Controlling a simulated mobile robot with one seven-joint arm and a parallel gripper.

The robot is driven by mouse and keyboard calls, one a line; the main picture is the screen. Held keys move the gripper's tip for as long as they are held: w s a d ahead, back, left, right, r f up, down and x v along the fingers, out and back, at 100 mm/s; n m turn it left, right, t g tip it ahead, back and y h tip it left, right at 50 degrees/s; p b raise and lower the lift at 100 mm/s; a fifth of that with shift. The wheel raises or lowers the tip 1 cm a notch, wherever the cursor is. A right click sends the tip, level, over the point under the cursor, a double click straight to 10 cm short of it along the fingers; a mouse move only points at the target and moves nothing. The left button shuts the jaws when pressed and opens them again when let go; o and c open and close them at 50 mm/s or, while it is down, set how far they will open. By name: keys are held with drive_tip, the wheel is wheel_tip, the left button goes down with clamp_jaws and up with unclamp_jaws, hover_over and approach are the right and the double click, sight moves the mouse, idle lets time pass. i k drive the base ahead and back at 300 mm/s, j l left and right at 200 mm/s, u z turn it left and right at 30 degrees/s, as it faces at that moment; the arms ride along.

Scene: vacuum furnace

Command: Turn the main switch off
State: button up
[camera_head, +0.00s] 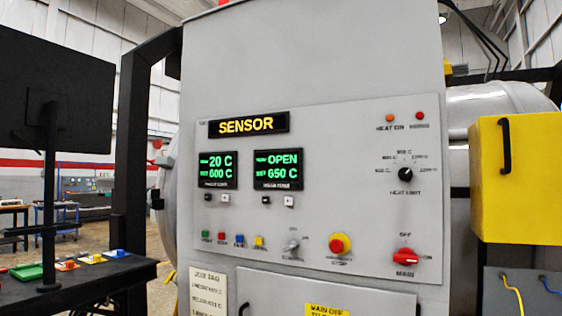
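The main switch (403,257) is a red rotary knob at the lower right of the grey control panel (340,215). Nothing covers the switch. My gripper is not in view.
Left of the switch are a red emergency-stop button (339,244) on a yellow base and a small grey selector (292,245). A black heat-limit dial (405,174) is above. A yellow box (518,180) juts out at right. A black monitor (58,90) stands at left.

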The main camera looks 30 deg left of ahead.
sight(406, 256)
drive_tip(key=i+j, duration=0.2)
drive_tip(key=i, duration=0.2)
drive_tip(key=i+j, duration=0.15)
drive_tip(key=i, duration=0.25)
